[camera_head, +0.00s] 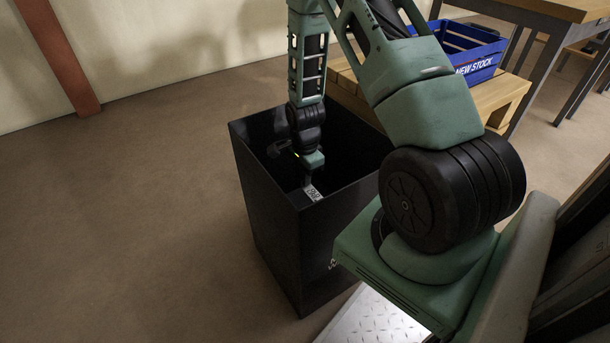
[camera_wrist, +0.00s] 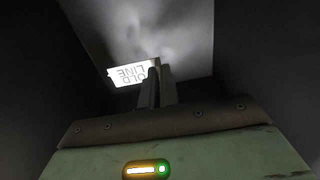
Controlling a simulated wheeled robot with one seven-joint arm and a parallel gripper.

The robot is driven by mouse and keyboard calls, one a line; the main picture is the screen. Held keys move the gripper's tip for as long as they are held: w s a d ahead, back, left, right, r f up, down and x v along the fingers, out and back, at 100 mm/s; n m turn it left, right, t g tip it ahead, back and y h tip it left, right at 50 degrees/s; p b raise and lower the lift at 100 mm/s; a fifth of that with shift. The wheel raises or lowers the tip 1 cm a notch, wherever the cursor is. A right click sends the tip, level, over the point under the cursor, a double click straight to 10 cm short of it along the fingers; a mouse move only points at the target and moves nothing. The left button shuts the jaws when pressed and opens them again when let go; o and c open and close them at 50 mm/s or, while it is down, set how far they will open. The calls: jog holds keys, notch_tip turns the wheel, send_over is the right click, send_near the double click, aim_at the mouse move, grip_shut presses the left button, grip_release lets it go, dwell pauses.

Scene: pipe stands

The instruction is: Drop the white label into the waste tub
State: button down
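The waste tub (camera_head: 268,220) is a tall, black, open-topped box on the floor in the head view. My gripper (camera_head: 308,182) points down into its mouth, near the front rim. The white label (camera_head: 313,193) is a small flat piece with dark print at my fingertips. In the wrist view the label (camera_wrist: 133,74) shows the words OLD LINE upside down, and my two fingers (camera_wrist: 156,85) are close together on its edge. The label is over the inside of the tub. The tub's dark walls and paler bottom surround it in the wrist view.
A blue crate (camera_head: 455,48) marked NEW STOCK stands on a low wooden platform (camera_head: 495,97) behind the tub. A wooden table (camera_head: 545,8) is at the back right. A reddish post (camera_head: 60,55) stands by the wall. The floor left of the tub is clear.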

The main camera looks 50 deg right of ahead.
aim_at(305, 189)
jog(key=shift+f+b, duration=1.95)
jog(key=shift+f, duration=0.65)
jog(key=c, duration=1.6)
grip_release()
jog(key=shift+r, duration=0.1)
notch_tip(305, 189, up, 8)
jog(key=p, duration=0.7)
